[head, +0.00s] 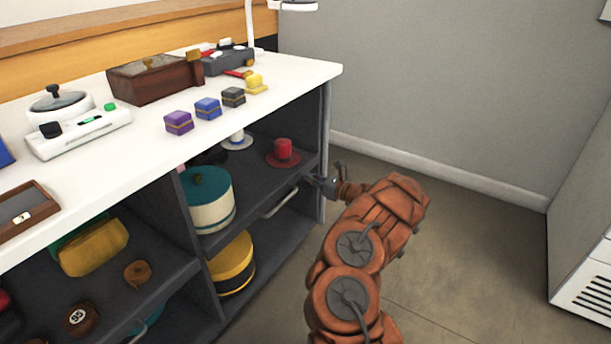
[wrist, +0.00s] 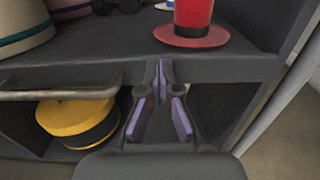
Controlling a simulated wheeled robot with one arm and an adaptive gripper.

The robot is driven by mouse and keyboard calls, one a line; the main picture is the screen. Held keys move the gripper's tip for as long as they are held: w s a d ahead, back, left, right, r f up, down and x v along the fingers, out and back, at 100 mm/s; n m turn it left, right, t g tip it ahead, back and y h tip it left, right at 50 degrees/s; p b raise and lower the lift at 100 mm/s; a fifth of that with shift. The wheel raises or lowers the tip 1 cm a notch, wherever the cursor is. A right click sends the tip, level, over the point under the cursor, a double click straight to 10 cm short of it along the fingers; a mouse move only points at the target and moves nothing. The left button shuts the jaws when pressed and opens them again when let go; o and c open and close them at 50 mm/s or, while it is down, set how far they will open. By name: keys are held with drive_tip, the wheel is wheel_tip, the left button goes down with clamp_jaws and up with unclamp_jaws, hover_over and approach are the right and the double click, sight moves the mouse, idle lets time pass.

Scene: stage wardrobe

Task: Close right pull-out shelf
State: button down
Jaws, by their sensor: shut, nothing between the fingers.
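The right pull-out shelf (head: 250,180) is a dark grey board in the right bay of the cabinet, with a metal bar handle (head: 278,204) on its front. It looks close to level with the cabinet front; I cannot tell whether it is fully in. A red hat (head: 283,150) and a teal and cream round hat (head: 208,212) sit on it. My gripper (head: 319,181) is at the shelf's front, right of the handle. In the wrist view my gripper (wrist: 160,68) is shut and empty, its tips at the shelf's front edge (wrist: 215,69); contact is unclear.
A yellow round box (head: 232,262) sits below the shelf. The left shelf (head: 165,275) holds a yellow bag and rolled items. The white counter (head: 295,75) above bears small boxes and a wooden case. The floor (head: 450,240) to the right is clear, up to a white unit (head: 585,250).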

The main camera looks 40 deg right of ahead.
drive_tip(key=p+v, duration=0.4)
drive_tip(key=v, duration=0.8)
drive_tip(key=shift+d, duration=0.25)
drive_tip(key=shift+s, duration=0.1)
